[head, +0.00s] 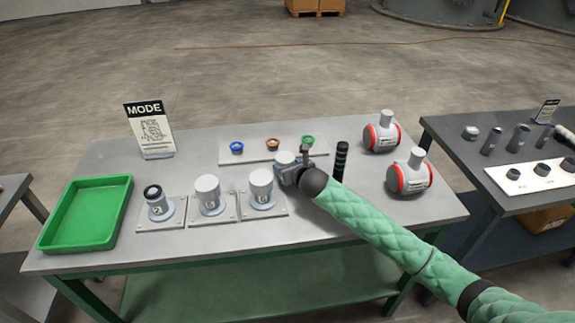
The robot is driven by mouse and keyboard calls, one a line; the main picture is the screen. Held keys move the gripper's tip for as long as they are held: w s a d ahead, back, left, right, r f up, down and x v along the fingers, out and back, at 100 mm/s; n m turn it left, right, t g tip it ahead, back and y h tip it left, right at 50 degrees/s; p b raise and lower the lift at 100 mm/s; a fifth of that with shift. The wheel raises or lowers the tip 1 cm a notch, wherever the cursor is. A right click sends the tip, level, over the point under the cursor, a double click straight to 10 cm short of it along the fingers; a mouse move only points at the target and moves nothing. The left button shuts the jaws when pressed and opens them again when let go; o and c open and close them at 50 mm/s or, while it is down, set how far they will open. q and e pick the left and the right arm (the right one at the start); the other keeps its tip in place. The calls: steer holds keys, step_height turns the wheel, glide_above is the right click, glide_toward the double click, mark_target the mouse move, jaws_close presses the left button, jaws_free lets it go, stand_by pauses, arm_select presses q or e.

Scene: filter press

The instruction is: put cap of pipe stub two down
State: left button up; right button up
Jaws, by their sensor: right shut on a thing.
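Three grey pipe stubs stand on square plates on the table. The left stub (158,204) has an open, dark-rimmed top, and its label is too small to read surely. The middle stub (209,196) and the right stub (262,190) have light grey caps on top. My right gripper (287,168) is shut on a light grey round cap (285,158), just behind and right of the right stub and above the table. The jaws are small and partly hidden by the wrist. My left gripper is not in view.
A green tray (122,190) lies at the left. A pale board (255,153) behind the stubs carries blue, brown and green rings. A black cylinder (341,160) and two red-banded grey vessels (382,133) (409,176) stand at the right. A MODE sign (150,132) stands at the back left.

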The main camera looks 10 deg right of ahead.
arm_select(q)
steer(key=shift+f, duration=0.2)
arm_select(e)
steer(key=shift+f, duration=0.3)
steer(key=o, duration=0.9)
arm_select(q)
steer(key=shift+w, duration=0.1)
arm_select(e)
steer(key=shift+o, duration=0.2)
steer(key=shift+r, duration=0.6)
steer(key=b+v, duration=0.2)
steer(key=v, duration=0.8)
steer(key=shift+s, duration=0.25)
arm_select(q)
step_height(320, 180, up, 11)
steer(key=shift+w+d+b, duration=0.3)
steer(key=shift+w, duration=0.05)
arm_select(e)
steer(key=shift+v, duration=0.8)
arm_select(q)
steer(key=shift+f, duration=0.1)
arm_select(e)
steer(key=shift+r, duration=0.1)
